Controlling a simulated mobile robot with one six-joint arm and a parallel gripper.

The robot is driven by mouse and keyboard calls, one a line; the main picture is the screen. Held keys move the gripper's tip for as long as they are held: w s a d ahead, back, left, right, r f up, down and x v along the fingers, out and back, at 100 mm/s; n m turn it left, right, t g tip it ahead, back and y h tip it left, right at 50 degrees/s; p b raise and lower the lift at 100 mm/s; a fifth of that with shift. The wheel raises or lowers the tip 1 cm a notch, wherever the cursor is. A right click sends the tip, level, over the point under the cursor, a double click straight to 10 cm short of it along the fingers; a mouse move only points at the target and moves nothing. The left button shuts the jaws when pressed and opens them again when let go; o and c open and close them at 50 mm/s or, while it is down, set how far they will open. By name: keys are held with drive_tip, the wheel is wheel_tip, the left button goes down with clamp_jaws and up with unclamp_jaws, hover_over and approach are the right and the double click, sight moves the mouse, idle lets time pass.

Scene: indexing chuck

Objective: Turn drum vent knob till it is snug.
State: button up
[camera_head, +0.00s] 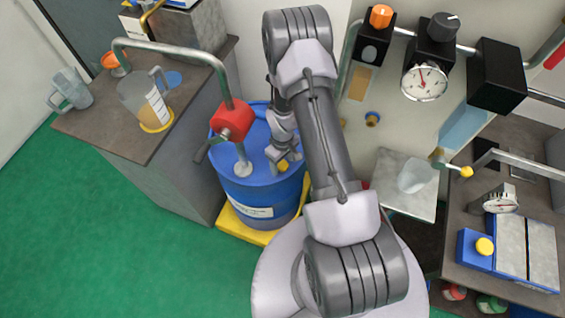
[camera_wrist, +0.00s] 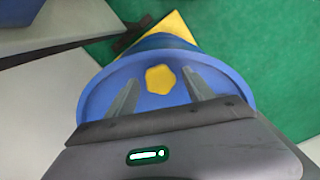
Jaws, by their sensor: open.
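The drum vent knob (camera_wrist: 161,79) is a yellow lobed knob on the top of the blue drum. In the wrist view it lies between and just beyond the fingertips of my open gripper (camera_wrist: 158,82), which is empty. In the head view the knob (camera_head: 283,164) shows small and partly covered beside my gripper (camera_head: 290,160). The blue drum (camera_head: 232,192) stands upright with a white label on its side. I cannot tell from these views how tight the knob is or the exact height of my fingers above it.
A red hand pump (camera_head: 233,119) with a bent metal pipe rises from the drum, left of my gripper. The drum stands on a yellow base (camera_head: 240,226). A brown bench (camera_head: 120,125) with a jug (camera_head: 145,103) is at left. Green floor is clear at lower left.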

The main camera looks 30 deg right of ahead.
drive_tip(key=shift+c, duration=0.4)
clamp_jaws()
drive_tip(key=shift+m, duration=0.3)
drive_tip(key=m+b, duration=0.3)
drive_tip(key=m, duration=0.2)
drive_tip(key=shift+f, duration=0.1)
drive_tip(key=m+b, duration=0.3)
drive_tip(key=m, duration=0.3)
drive_tip(key=shift+m, duration=0.3)
drive_tip(key=m+b, duration=0.3)
drive_tip(key=m, duration=0.3)
drive_tip(key=shift+b, duration=0.35)
drive_tip(key=m+b, duration=0.2)
drive_tip(key=m, duration=0.4)
drive_tip(key=shift+b, duration=0.4)
drive_tip(key=shift+m, duration=0.4)
